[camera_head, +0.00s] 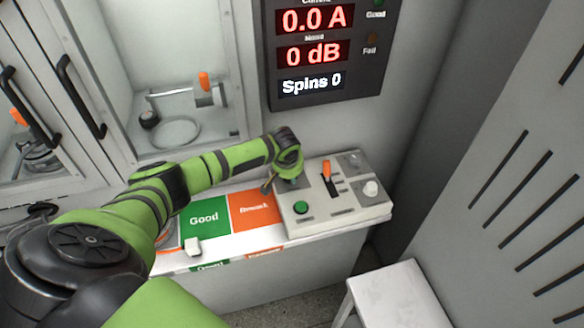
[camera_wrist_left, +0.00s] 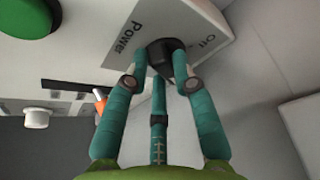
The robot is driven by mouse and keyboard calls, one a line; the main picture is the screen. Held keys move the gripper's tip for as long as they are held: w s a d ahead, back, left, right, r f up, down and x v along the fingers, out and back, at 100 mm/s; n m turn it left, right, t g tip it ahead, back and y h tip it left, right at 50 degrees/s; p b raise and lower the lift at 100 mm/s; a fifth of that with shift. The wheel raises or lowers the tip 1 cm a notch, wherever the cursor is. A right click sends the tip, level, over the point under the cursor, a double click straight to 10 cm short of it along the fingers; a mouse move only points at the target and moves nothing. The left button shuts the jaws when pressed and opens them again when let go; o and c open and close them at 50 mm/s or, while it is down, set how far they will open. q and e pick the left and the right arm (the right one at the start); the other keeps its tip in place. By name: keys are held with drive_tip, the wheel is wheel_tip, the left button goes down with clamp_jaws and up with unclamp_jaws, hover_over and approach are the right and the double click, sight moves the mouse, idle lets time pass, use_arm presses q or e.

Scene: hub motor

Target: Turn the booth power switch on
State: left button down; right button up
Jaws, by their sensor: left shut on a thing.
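The power switch is a black rotary knob (camera_wrist_left: 164,50) on a pale plate marked "Power" and "Off" in the left wrist view. My left gripper (camera_wrist_left: 160,78) is shut on this knob, with teal fingers on both sides of it. The way the knob points is hard to tell behind the fingers. In the head view my left gripper (camera_head: 280,180) reaches down to the left back part of the grey control box (camera_head: 345,212) and hides the knob. My right gripper is not in view.
The control box also carries a green button (camera_head: 302,207), an orange lever (camera_head: 327,172) and a white knob (camera_head: 370,188). Green "Good" (camera_head: 205,222) and orange "Rework" (camera_head: 254,210) areas lie to its left. The display (camera_head: 318,50) reads 0.0 A, 0 dB, Spins 0.

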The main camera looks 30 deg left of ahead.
use_arm(q)
drive_tip(key=shift+s+a+m+h+p, duration=0.15)
drive_tip(key=shift+m+h+p, duration=0.15)
drive_tip(key=shift+m, duration=0.6)
drive_tip(key=shift+a+m+h+p, duration=0.15)
drive_tip(key=shift+m+h, duration=0.25)
drive_tip(key=shift+m, duration=0.5)
drive_tip(key=c, duration=1.3)
unclamp_jaws()
drive_tip(key=v, duration=1.2)
drive_tip(key=shift+s, duration=0.2)
drive_tip(key=shift+f, duration=0.1)
